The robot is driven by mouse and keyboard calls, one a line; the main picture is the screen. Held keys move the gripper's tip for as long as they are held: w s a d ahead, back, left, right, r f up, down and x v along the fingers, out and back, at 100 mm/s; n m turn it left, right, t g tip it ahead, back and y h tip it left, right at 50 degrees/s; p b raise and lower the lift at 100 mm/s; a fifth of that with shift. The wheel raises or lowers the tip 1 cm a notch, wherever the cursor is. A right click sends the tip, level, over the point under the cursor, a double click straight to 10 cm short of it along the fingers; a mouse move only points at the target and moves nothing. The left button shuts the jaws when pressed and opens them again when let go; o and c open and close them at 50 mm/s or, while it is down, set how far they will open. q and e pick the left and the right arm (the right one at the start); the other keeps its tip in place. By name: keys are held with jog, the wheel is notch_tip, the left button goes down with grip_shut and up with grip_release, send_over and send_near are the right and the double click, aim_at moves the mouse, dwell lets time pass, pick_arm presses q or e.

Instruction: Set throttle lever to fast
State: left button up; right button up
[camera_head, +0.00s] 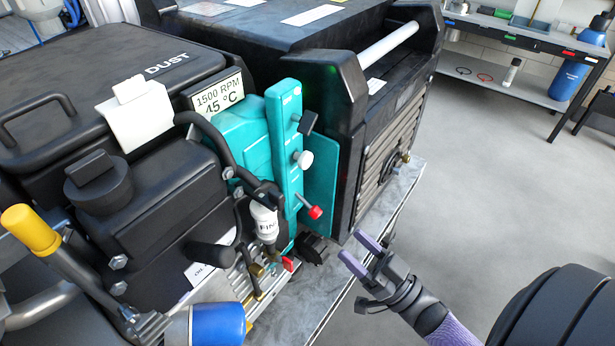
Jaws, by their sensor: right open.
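A teal control panel (286,150) stands upright on the engine's right side. It carries a black knob (308,123) at the top, a white knob (302,159) in the middle and a red-tipped lever (315,212) low down. Their markings are too small to read, so I cannot tell which is the throttle lever. My right gripper (359,250) has purple fingers, open and empty. It is below and to the right of the red tip, apart from the panel. My left gripper is not in view.
A display (216,92) reads 1500 RPM and 45 °C. A black housing (345,125) with a silver bar rises right of the panel. Black hoses, a white bottle (265,222) and a blue cylinder (207,325) crowd the lower left. Grey floor (480,210) is clear at right.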

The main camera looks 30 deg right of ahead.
aim_at(316, 213)
jog(key=x, duration=0.4)
jog(key=p+x, duration=0.1)
jog(key=x, duration=0.4)
jog(key=shift+w+a+r, duration=0.1)
jog(key=shift+a+r, duration=0.15)
jog(key=shift+a, duration=0.1)
grip_shut()
